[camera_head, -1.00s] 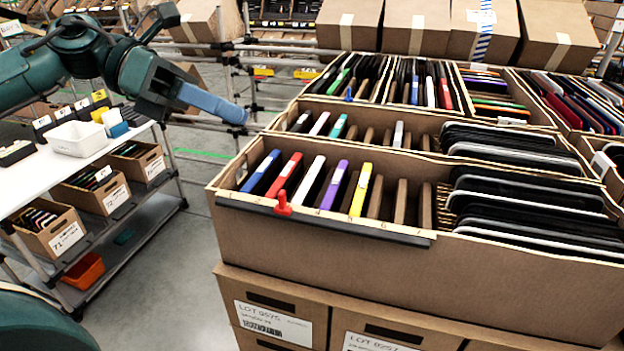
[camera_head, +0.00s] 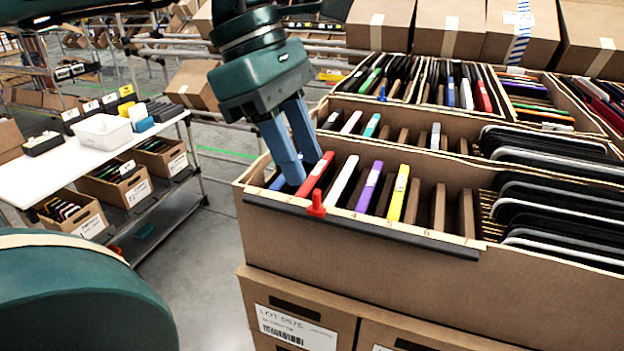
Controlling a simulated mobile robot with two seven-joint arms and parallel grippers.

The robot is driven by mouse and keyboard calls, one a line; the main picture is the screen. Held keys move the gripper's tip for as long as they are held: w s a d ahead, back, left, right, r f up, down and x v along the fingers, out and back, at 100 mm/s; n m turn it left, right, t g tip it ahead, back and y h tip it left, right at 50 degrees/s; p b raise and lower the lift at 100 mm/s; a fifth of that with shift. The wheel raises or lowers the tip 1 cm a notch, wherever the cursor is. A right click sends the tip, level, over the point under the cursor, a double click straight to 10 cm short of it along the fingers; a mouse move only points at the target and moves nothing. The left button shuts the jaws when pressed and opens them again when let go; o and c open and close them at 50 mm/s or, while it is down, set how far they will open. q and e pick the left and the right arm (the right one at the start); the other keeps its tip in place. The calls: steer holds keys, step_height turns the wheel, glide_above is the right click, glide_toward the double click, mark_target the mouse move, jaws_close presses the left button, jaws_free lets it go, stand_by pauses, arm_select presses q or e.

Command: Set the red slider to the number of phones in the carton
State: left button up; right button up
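The open brown carton (camera_head: 370,270) stands at the right. The dividers to the right hold no phones. The red slider (camera_head: 317,204) sits on the dark rail (camera_head: 400,236) along the carton's front edge, left of the visible numbers. My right gripper is not in view.
Black tablets (camera_head: 560,205) fill the carton's right compartment. More phones (camera_head: 440,90) stand in compartments behind. A white table (camera_head: 60,165) with a white bin (camera_head: 101,131) is at the left. Grey floor (camera_head: 205,260) lies open between table and carton.

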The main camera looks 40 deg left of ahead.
mark_target(316, 190)
arm_select(q)
steer(key=shift+x, duration=2.1)
steer(key=shift+c, duration=0.3)
jaws_close()
